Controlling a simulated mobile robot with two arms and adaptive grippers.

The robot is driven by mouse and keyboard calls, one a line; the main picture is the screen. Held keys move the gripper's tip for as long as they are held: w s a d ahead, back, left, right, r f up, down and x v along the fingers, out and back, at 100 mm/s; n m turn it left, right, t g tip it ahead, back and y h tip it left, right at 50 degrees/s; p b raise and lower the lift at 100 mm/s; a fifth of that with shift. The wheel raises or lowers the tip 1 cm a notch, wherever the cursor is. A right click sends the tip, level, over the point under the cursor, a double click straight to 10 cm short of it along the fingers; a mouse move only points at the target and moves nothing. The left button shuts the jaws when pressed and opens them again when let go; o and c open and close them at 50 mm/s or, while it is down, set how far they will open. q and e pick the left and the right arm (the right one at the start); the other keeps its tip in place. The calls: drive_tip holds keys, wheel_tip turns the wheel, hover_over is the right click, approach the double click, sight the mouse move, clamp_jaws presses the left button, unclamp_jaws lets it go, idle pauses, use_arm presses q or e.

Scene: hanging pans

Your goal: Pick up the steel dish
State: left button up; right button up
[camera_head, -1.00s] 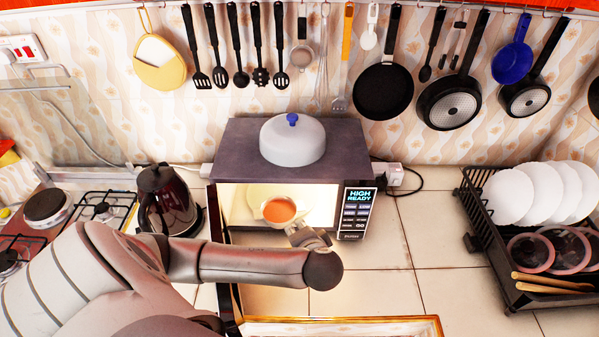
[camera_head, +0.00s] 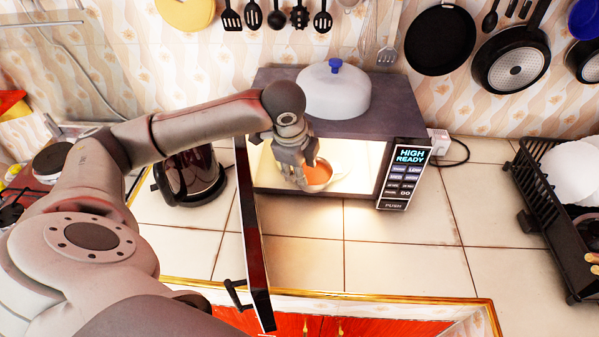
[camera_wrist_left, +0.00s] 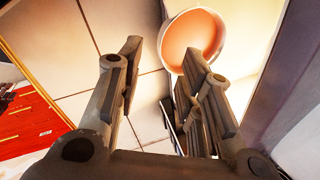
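The steel dish (camera_head: 320,174) is a round, shiny bowl with an orange inside, standing in the open, lit microwave. My left gripper (camera_head: 296,180) is at the microwave opening, at the left side of the dish, and covers part of it. In the left wrist view the dish (camera_wrist_left: 191,38) is at the top, just beyond the fingertips. The fingers of the left gripper (camera_wrist_left: 165,58) are spread apart, with nothing held. The right finger overlaps the dish's near edge; I cannot tell whether they touch. My right gripper is not in view.
The microwave (camera_head: 395,118) has a grey-white lid (camera_head: 335,95) on top. Its open door (camera_head: 252,235) stands left of my gripper. A kettle (camera_head: 190,175) is further left. A dish rack (camera_head: 545,200) stands at right.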

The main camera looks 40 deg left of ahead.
use_arm(q)
hover_over(307, 190)
drive_tip(key=s, duration=0.2)
wheel_tip(307, 190, down, 5)
drive_tip(key=p+x, duration=0.2)
drive_tip(key=x, duration=0.3)
drive_tip(key=shift+w+a, duration=0.1)
drive_tip(key=shift+f, duration=0.1)
drive_tip(key=shift+c, duration=0.2)
clamp_jaws()
